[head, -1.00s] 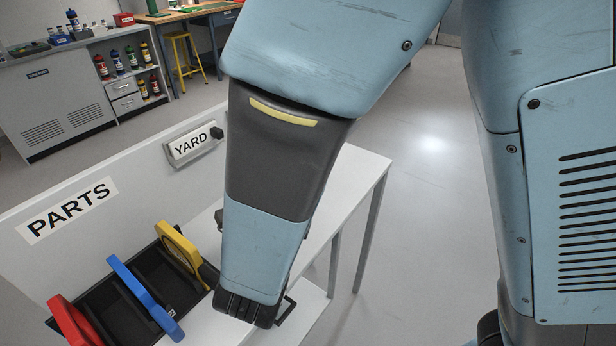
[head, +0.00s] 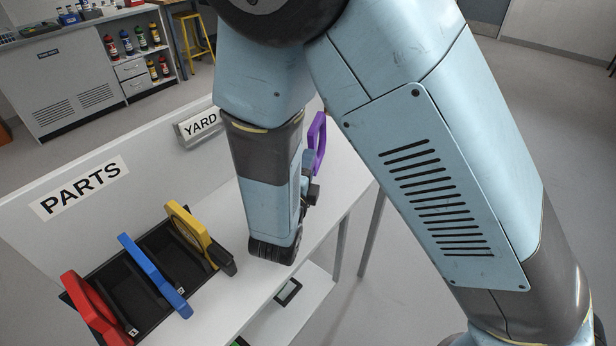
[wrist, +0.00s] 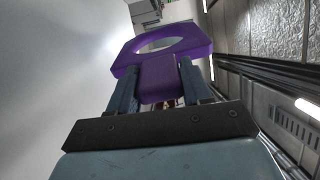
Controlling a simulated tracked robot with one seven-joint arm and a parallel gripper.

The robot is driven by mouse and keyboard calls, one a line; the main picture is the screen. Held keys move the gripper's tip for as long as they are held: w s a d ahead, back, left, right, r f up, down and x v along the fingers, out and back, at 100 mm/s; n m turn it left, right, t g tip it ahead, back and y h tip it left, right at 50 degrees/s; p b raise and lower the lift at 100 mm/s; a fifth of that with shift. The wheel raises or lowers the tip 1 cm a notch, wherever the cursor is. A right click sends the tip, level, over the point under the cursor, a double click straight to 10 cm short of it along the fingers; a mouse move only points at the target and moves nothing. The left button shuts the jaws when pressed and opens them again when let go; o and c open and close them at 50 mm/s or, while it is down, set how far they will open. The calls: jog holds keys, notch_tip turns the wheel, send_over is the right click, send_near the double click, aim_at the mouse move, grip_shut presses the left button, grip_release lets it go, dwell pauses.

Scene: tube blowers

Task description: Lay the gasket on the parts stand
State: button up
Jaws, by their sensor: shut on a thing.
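The gasket is a purple ring with a flat tab; it shows in the head view (head: 317,140) and in the wrist view (wrist: 165,52). My gripper (wrist: 158,85) is shut on its tab, one finger on each side. In the head view the gasket is held up just right of my forearm, over the right part of the stand, partly hidden by my arm. The parts stand is a white bench (head: 232,270) with a back panel marked PARTS (head: 80,188). A black rack (head: 118,290) on it holds a red (head: 92,308), a blue (head: 153,275) and a yellow ring piece (head: 190,235).
A YARD sign (head: 200,123) is fixed on the back panel, behind my arm. A dark framed item (head: 288,292) lies on the lower shelf. The bench top right of the rack looks bare, partly hidden by my arm. A cabinet (head: 75,90) stands farther back.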

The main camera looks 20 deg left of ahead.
jog(key=shift+w+f, duration=0.1)
jog(key=shift+f, duration=1.55)
jog(key=o, duration=1.1)
jog(key=s, duration=1.2)
